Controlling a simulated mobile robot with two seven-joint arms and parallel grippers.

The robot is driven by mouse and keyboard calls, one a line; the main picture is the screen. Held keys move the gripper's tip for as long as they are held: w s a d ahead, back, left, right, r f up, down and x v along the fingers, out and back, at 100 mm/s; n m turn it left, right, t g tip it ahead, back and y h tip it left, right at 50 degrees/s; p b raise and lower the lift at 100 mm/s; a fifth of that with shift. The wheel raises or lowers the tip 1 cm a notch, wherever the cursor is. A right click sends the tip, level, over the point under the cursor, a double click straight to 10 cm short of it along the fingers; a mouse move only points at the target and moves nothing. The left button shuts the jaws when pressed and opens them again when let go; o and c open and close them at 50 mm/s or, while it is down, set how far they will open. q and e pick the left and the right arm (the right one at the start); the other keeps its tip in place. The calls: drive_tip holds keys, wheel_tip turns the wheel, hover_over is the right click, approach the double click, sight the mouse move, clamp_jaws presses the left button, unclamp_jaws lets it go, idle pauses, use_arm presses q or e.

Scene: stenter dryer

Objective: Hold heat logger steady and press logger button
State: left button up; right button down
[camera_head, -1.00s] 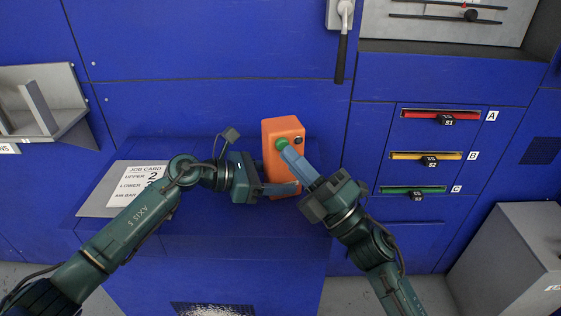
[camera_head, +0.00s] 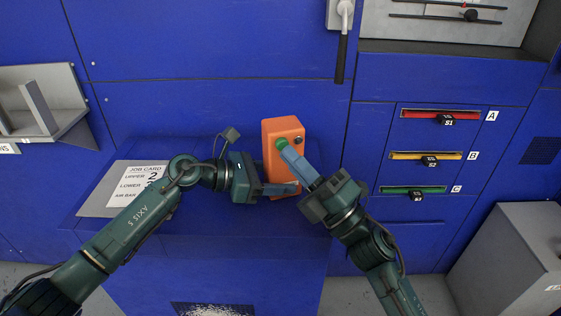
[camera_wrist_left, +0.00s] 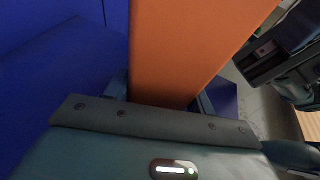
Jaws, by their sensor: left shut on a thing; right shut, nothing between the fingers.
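The heat logger is an orange box (camera_head: 284,132) standing on the blue ledge in the middle of the head view. It has a green button (camera_head: 281,144) and a small dark knob on its face. My left gripper (camera_head: 282,189) is shut on the lower part of the logger; in the left wrist view the orange body (camera_wrist_left: 190,45) rises between the fingers. My right gripper (camera_head: 285,150) is shut and empty, with its fingertips at the green button, partly covering it. I cannot tell whether the button is pressed in.
A job card (camera_head: 139,184) lies on a grey plate left of the logger. Red, yellow and green slots (camera_head: 427,156) with black sliders are on the right panel. A black-handled lever (camera_head: 341,55) hangs above. A grey box (camera_head: 508,255) stands at lower right.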

use_arm(q)
drive_tip(key=shift+f, duration=0.1)
use_arm(e)
drive_tip(key=shift+w, duration=0.1)
drive_tip(key=shift+w+a, duration=0.15)
drive_tip(key=shift+w, duration=0.35)
idle(0.3)
drive_tip(key=shift+s, duration=0.6)
drive_tip(key=shift+s+d, duration=0.1)
drive_tip(key=shift+d, duration=0.1)
drive_tip(key=s, duration=0.2)
drive_tip(key=s+d, duration=0.1)
drive_tip(key=s, duration=0.2)
drive_tip(key=shift+s+d, duration=0.3)
drive_tip(key=shift+d, duration=0.05)
